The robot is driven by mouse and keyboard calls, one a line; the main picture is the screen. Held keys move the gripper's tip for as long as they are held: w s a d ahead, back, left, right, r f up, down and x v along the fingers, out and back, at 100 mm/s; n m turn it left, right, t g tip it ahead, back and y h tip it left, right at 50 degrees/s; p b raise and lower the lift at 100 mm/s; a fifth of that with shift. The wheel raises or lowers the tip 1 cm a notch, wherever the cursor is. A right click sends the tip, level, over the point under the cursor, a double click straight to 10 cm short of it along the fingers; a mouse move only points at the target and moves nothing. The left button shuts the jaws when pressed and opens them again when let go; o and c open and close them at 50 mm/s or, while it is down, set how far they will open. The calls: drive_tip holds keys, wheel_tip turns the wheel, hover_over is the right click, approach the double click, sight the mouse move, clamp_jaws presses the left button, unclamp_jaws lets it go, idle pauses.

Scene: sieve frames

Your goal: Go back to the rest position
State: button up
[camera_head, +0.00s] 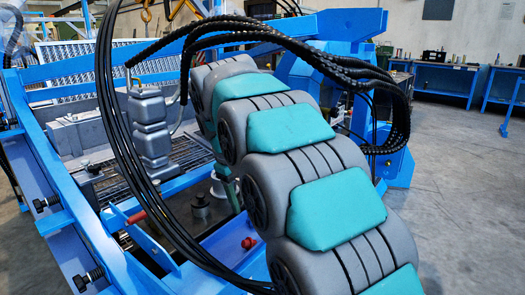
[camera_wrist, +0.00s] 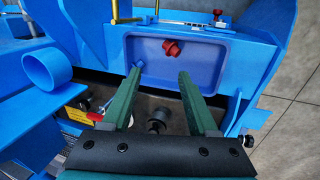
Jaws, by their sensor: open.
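My gripper (camera_wrist: 159,77) shows in the wrist view as two long green fingers standing apart, with nothing held between them. It points down at a blue frame with a shallow blue tray (camera_wrist: 205,62). A red knob (camera_wrist: 171,48) sits in the tray, just beyond the fingertips. A dark round-topped part (camera_wrist: 157,121) shows lower down between the fingers. In the head view my padded grey and teal arm reaches across the middle, and it hides most of the gripper.
A blue machine frame (camera_head: 75,210) surrounds the work area. A grey stacked block (camera_head: 150,130) stands left of my arm. A red-handled lever (camera_head: 136,217) and a red knob (camera_head: 249,242) are near the front. Blue workbenches (camera_head: 445,75) stand far right; the floor (camera_head: 460,180) there is clear.

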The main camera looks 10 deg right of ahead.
drive_tip(key=s+d+f+m+g+p, duration=0.1)
drive_tip(key=s+d+f+m, duration=0.2)
drive_tip(key=s, duration=0.9)
drive_tip(key=s+d+f+m+g+y+p, duration=0.1)
drive_tip(key=s+d+f+m, duration=0.2)
drive_tip(key=s, duration=1)
drive_tip(key=s+d+f+m+g+y+p, duration=0.1)
drive_tip(key=s+d+f, duration=0.4)
drive_tip(key=s, duration=0.8)
drive_tip(key=shift+d+f+m+g, duration=0.35)
drive_tip(key=shift+d+m+g, duration=0.05)
drive_tip(key=shift+d+m, duration=0.45)
drive_tip(key=shift+c, duration=0.3)
